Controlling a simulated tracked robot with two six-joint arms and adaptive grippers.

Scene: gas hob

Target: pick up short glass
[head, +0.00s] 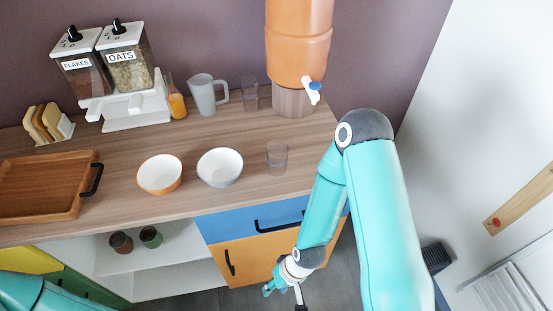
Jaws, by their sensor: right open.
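A short clear glass (277,157) stands upright near the front of the wooden counter (120,170), right of the white bowl. A taller clear glass (250,94) stands farther back, beside the jug. My right gripper (284,291) is open and empty. It hangs in front of the cabinet, below the counter top and well apart from the short glass. My left arm (38,293) shows only at the lower left corner; its gripper is out of view.
A white bowl (219,167) and an orange-rimmed bowl (160,174) stand left of the short glass. Behind are a grey jug (207,93), a juice bottle (174,100) and an orange dispenser (299,45). A wooden tray (45,213) lies left. Counter behind the short glass is clear.

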